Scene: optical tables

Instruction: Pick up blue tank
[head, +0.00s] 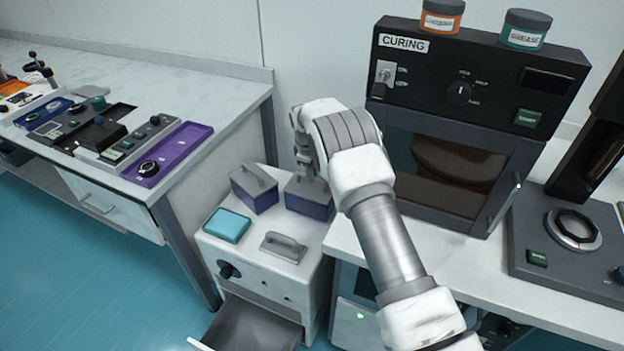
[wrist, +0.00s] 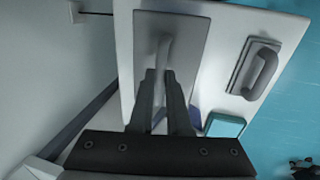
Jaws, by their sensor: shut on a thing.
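Two dark blue tanks with grey handled lids stand at the back of a white cabinet (head: 285,268). The left blue tank (head: 258,198) stands free of my gripper. The right blue tank (head: 308,207) is under my gripper (head: 306,174), partly hidden by my arm. In the wrist view my gripper (wrist: 160,76) is shut on the upright handle of that tank's grey lid (wrist: 140,45). Whether the tank is lifted off the cabinet top I cannot tell.
A teal block (head: 228,225) and a grey handled plate (head: 283,246) lie in front of the tanks. A curing oven (head: 470,95) stands close on the right. An open drawer (head: 250,325) juts out below. A bench (head: 235,98) stands left.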

